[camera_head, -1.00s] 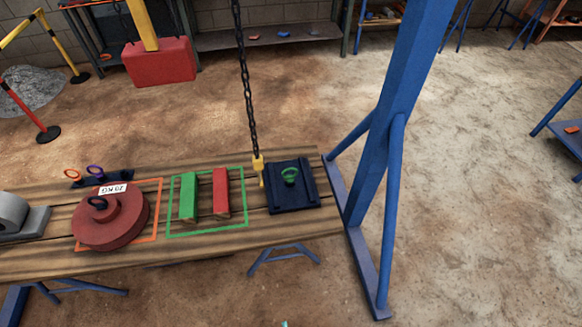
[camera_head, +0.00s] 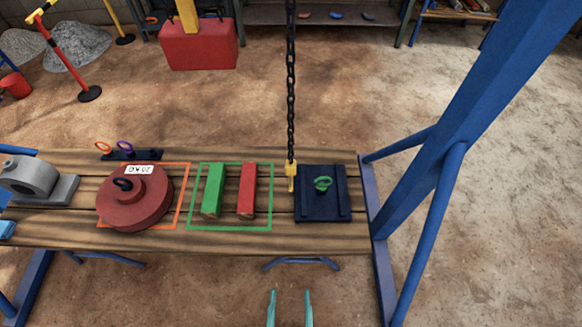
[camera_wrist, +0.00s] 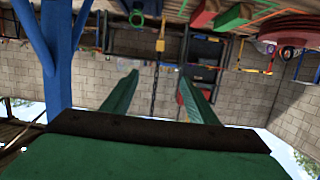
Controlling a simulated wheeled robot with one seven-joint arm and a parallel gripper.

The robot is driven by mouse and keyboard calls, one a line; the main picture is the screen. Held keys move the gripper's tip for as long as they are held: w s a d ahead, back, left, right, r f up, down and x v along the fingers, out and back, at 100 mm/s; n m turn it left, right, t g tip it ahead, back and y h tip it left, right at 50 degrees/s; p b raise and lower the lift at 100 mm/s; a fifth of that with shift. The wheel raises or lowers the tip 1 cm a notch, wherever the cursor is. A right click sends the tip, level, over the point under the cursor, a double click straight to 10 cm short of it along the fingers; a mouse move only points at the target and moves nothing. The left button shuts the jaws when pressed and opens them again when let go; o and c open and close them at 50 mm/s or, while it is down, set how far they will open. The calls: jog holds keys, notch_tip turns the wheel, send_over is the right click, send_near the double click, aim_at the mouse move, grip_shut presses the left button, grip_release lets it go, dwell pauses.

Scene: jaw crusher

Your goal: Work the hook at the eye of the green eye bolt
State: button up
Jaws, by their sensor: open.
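The green eye bolt (camera_head: 322,184) stands on a dark blue plate (camera_head: 337,208) at the right end of the wooden bench. The yellow hook (camera_head: 291,176) hangs on a black chain (camera_head: 291,90) at the plate's left edge, beside the eye and apart from it. My gripper (camera_head: 290,294) is open and empty in front of the bench, short of the hook. In the wrist view, which looks upside down, my gripper (camera_wrist: 160,88) has its two fingers apart. The hook (camera_wrist: 160,44) and green eye bolt (camera_wrist: 137,18) show beyond them.
Green (camera_head: 213,189) and red (camera_head: 247,190) bars lie left of the plate inside a green outline. A red round weight (camera_head: 135,203) lies farther left. A blue frame post (camera_head: 480,110) stands at the right. The floor in front is clear.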

jog(key=w+a+f, duration=0.2)
jog(key=w+f, duration=0.4)
jog(key=w, duration=0.4)
jog(key=g, duration=0.2)
send_near(291, 161)
jog(key=w+f, duration=0.2)
jog(key=f, duration=0.1)
jog(key=shift+f, duration=0.15)
jog(key=x, duration=1)
jog(key=shift+w, duration=0.25)
grip_shut()
